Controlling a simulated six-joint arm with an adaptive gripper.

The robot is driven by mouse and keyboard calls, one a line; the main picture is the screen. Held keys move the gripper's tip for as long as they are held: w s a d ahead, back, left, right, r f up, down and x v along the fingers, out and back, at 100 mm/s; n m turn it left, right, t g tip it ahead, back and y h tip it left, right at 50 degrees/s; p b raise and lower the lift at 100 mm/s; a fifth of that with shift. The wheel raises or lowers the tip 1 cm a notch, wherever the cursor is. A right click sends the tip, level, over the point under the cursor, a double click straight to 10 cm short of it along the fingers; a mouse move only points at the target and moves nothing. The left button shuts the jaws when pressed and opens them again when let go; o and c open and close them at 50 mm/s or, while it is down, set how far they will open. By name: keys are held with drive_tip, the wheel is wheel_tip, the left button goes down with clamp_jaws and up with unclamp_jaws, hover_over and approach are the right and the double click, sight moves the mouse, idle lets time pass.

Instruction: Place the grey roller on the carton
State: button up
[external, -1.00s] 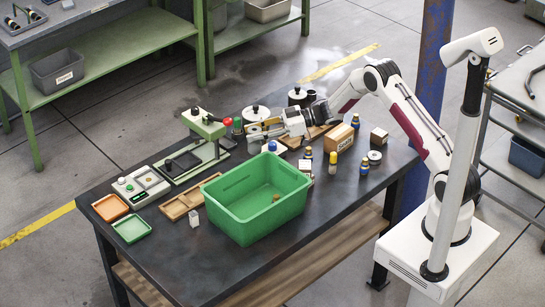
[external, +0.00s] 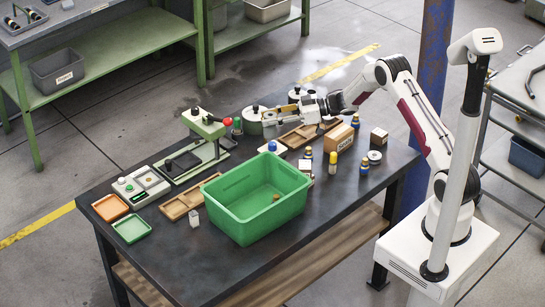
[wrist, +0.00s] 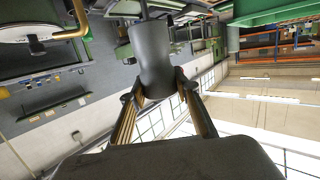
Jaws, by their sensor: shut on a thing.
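My gripper (external: 268,117) is raised over the back part of the dark table, beside the lidded pots. In the wrist view its two fingers (wrist: 158,88) are shut on the grey roller (wrist: 151,55), a dark grey cylinder with a thin rod at its far end. In the external view the roller is too small to make out clearly at the fingertips. The carton (external: 339,138) is a brown box with lettering on its side. It stands on the table to the right of my gripper, apart from it, with its top bare.
A green tub (external: 257,205) fills the front middle. A wooden tray (external: 300,136) lies between the gripper and the carton. A green press (external: 207,130) stands to the left.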

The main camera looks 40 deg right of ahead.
drive_tip(key=s+d+r, duration=0.2)
drive_tip(key=s+d, duration=0.1)
drive_tip(key=d, duration=0.5)
drive_tip(key=s+d+r, duration=0.2)
drive_tip(key=s+d, duration=0.2)
drive_tip(key=d, duration=0.3)
drive_tip(key=s+d+r, duration=0.2)
drive_tip(key=s+d, duration=0.2)
drive_tip(key=d, duration=0.4)
drive_tip(key=shift+d+r+m+t+h, duration=0.3)
drive_tip(key=shift+d+m, duration=0.05)
drive_tip(key=shift+m, duration=0.05)
drive_tip(key=shift+s+f, duration=0.1)
wheel_tip(320, 180, down, 6)
drive_tip(key=shift+f, duration=0.1)
drive_tip(key=shift+f, duration=1.8)
drive_tip(key=shift+f, duration=0.1)
